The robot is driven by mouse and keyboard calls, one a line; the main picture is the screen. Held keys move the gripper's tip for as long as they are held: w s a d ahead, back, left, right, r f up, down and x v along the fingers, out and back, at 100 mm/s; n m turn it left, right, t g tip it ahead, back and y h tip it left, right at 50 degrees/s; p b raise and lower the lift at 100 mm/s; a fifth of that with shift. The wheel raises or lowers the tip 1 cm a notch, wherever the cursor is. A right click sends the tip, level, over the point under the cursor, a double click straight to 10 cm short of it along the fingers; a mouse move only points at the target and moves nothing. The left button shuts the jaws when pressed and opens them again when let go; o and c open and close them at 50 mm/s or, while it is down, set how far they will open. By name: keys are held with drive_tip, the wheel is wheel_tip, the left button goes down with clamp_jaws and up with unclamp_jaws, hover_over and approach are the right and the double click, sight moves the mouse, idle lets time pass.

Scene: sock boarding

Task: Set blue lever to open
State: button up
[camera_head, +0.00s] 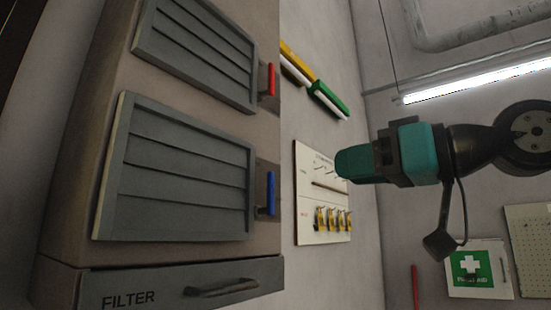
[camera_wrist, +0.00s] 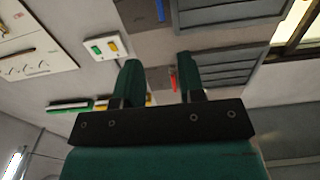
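The blue lever (camera_head: 271,193) is a short bar on a small plate at the right edge of the cabinet's lower grey louvered panel (camera_head: 175,170). It stands upright in the head view. It also shows at the top edge of the wrist view (camera_wrist: 160,10), partly cut off. My gripper (camera_head: 345,165) is to the right of the lever and apart from it. In the wrist view my gripper (camera_wrist: 158,62) has its two green fingers spread, with nothing held between them.
A red lever (camera_head: 271,79) sits beside the upper louvered panel (camera_head: 200,50); in the wrist view it shows between my fingers (camera_wrist: 173,78). A drawer marked FILTER (camera_head: 180,285) is below. A white board with hooks (camera_head: 312,225) hangs on the wall behind my gripper.

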sight(273, 182)
drive_tip(key=p+x, duration=0.3)
drive_tip(key=x, duration=0.1)
drive_tip(key=p+x, duration=0.3)
drive_tip(key=x, duration=0.2)
drive_tip(key=p+x, duration=0.3)
drive_tip(key=x, duration=0.1)
drive_tip(key=shift+a+f, duration=0.2)
drive_tip(key=shift+f, duration=0.1)
clamp_jaws()
